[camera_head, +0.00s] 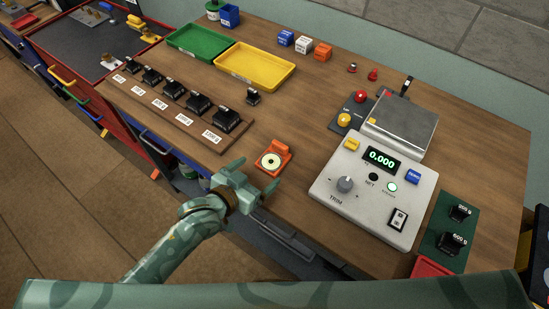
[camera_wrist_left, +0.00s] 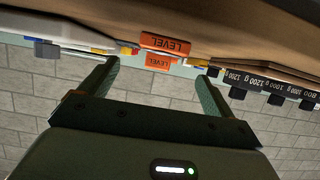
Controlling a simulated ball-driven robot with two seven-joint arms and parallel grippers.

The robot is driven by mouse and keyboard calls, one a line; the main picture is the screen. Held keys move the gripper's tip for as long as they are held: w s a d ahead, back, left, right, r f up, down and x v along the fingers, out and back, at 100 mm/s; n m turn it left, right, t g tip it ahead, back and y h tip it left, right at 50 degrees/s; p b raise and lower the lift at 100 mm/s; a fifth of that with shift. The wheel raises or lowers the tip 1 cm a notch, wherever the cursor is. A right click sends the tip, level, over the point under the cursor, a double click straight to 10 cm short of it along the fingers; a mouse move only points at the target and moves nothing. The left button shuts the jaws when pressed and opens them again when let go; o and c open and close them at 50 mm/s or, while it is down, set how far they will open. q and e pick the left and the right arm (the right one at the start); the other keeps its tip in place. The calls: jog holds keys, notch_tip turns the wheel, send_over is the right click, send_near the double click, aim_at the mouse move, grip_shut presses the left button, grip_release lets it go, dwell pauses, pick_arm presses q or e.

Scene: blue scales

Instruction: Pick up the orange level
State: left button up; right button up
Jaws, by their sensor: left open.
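The orange level (camera_head: 281,148), with a round pale dial on its base, sits on the wooden table near its front edge. In the left wrist view, which appears upside down, the level (camera_wrist_left: 165,43) shows the word LEVEL and lies ahead between the fingers. My left gripper (camera_head: 256,177) is open and empty at the table's front edge, just short of the level and apart from it. The open fingers also show in the wrist view (camera_wrist_left: 159,70). My right gripper is not in view.
A rack (camera_head: 137,95) of several black weights stands left of the level. A scale console (camera_head: 323,190) reading 0.000 stands to the right. Yellow (camera_head: 293,70) and green (camera_head: 185,52) trays lie behind. Bare wood surrounds the level.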

aim_at(270, 162)
pick_arm(q)
jog(key=shift+x, duration=0.95)
jog(key=b+x, duration=0.1)
jog(key=x, duration=0.3)
jog(key=shift+w+f+b, duration=0.15)
jog(key=shift+f+b, duration=0.25)
jog(key=shift+f, duration=0.1)
jog(key=shift+w+d, duration=0.2)
jog(key=shift+w, duration=0.1)
jog(key=shift+s, duration=0.1)
jog(key=shift+c, duration=0.9)
jog(key=c, duration=0.9)
